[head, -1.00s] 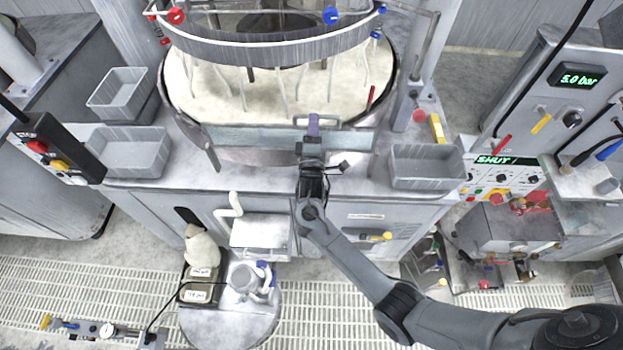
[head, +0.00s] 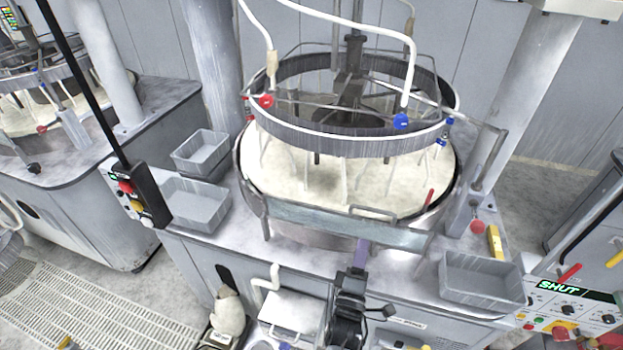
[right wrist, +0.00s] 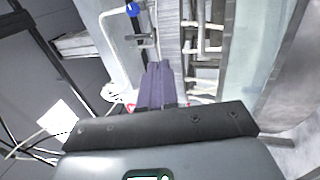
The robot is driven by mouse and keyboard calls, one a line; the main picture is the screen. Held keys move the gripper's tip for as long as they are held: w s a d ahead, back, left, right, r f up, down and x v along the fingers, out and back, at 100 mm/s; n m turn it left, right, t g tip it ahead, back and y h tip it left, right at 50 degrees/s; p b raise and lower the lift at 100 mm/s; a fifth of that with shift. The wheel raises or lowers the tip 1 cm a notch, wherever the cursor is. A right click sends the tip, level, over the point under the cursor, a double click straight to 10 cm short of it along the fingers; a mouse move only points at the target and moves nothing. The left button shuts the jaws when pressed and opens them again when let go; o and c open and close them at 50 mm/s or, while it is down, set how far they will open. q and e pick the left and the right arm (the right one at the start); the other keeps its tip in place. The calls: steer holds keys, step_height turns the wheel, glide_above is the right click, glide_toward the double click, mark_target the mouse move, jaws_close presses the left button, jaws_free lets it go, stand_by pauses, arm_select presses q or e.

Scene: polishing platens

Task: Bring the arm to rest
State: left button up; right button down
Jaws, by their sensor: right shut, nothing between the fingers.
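My right gripper (head: 361,250) has purple fingers and a dark body. In the head view it is at the front of the polishing machine, overlapping the lower edge of the pale front guard (head: 330,224). Its fingers are together with nothing between them. In the right wrist view the shut purple fingers (right wrist: 160,82) point away from the camera, with the pale guard (right wrist: 252,65) to their right. I see no contact with the machine. My left gripper is in neither current view.
The cream platen (head: 300,188) lies beneath a ring with hoses. Grey trays stand at left (head: 193,205) and right (head: 482,281) on the deck. A button box (head: 140,195) hangs at left, and a panel reading "SHUT" (head: 570,290) is at lower right.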

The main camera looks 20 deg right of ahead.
steer(key=s+d+f+n+g+y+p, duration=0.1)
steer(key=s+d+f+n+y+p, duration=0.1)
steer(key=s+d+f, duration=0.35)
steer(key=s+a+f+m+g+y, duration=0.1)
steer(key=s+a+m+g+y, duration=0.1)
steer(key=s, duration=0.5)
steer(key=s+a+f+m+g+y+p, duration=0.1)
steer(key=s+a+m+g+y, duration=0.2)
steer(key=s+m+g+y, duration=0.1)
steer(key=s+a+f+m+g+y+p, duration=0.1)
steer(key=s+a+m+g+y, duration=0.2)
steer(key=s+g, duration=0.4)
steer(key=s+m+y, duration=0.1)
steer(key=s+m, duration=0.1)
steer(key=s, duration=0.1)
steer(key=shift+s, duration=0.4)
steer(key=shift+a, duration=0.1)
